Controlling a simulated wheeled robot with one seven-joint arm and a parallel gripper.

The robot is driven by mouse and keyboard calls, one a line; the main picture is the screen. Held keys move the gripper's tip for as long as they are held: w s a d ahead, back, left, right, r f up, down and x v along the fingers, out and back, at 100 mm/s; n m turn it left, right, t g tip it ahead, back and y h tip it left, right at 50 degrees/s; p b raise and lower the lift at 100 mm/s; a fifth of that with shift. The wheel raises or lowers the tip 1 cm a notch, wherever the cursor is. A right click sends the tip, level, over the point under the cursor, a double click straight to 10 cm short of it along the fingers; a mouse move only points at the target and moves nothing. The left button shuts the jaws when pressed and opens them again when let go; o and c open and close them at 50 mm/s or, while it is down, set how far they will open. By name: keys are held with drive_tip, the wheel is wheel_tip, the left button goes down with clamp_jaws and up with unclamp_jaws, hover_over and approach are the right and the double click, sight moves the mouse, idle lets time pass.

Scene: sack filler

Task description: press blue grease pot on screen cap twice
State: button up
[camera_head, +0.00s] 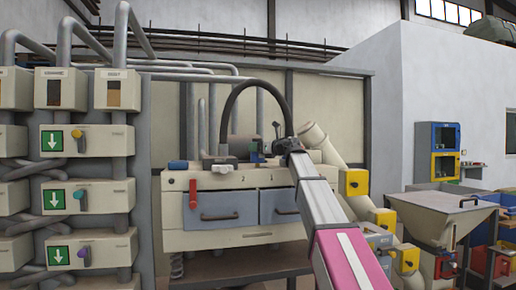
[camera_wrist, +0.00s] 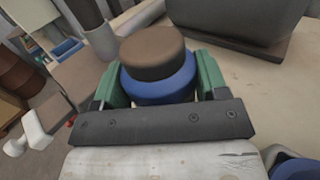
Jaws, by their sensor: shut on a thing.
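The blue grease pot (camera_wrist: 160,90) is between the green fingers of my gripper (camera_wrist: 162,78) in the wrist view. It has a blue body and a round brown end facing away from the wrist. My gripper is shut on it. In the head view my gripper (camera_head: 262,150) is small and seen above the cream machine's top, right of a grey block (camera_head: 220,161). The pot shows there only as a small blue patch (camera_head: 254,146). I cannot tell which part is the screen cap, or whether the pot touches anything.
A black hose (camera_head: 236,95) arches behind my arm. Pipes and boxes stand left, a hopper (camera_head: 440,205) right.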

drive_tip(key=shift+f, duration=0.2)
drive_tip(key=shift+r, duration=0.85)
drive_tip(key=shift+f, duration=0.65)
idle(1.7)
drive_tip(key=shift+r, duration=0.65)
drive_tip(key=shift+r, duration=0.1)
drive_tip(key=shift+r, duration=2.45)
